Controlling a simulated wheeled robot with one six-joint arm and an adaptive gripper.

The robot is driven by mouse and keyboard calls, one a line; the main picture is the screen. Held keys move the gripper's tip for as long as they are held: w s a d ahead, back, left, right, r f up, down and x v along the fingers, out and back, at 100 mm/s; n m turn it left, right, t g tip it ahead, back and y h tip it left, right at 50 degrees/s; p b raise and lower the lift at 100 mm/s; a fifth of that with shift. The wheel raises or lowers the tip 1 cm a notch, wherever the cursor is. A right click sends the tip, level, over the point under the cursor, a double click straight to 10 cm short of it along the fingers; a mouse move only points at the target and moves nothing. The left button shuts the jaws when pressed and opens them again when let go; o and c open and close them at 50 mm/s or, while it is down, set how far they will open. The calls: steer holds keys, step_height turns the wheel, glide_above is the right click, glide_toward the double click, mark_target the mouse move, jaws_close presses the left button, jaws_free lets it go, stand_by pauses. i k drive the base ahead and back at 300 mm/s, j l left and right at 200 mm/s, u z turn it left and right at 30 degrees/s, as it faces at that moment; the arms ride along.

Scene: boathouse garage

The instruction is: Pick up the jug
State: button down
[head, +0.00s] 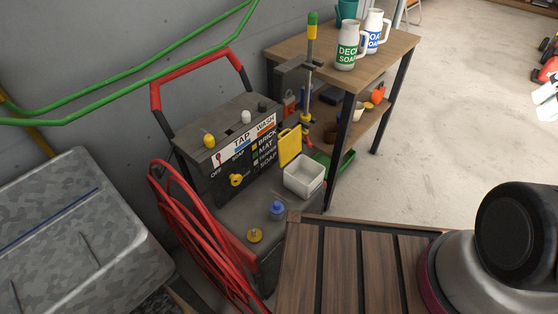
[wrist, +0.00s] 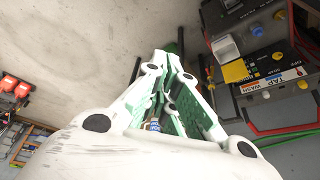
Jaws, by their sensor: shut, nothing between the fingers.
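Two white jugs stand upright on a wooden-topped table (head: 285,47) at the upper middle of the head view. The nearer jug (head: 347,49) has a green "DECK SOAP" label. The other jug (head: 374,34) has a blue label reading "SOAP" on its lower line. A teal vessel (head: 346,10) stands behind them, partly cut off by the frame's top. My gripper (wrist: 170,58) shows in the wrist view, with white links and green pads; it is shut and empty. A small blue-and-white patch shows between its links, too small to identify.
A dark wash unit (head: 240,150) with a red handle and red hose (head: 190,235) stands left of the table. A yellow-and-green-topped post (head: 311,40) rises at the table's near edge. A slatted wooden surface (head: 340,265) lies in front. Floor right of the table is open.

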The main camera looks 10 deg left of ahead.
mark_target(372, 23)
steer(key=i+l+z, duration=0.35)
steer(key=i+l, duration=1.15)
steer(key=l, duration=0.1)
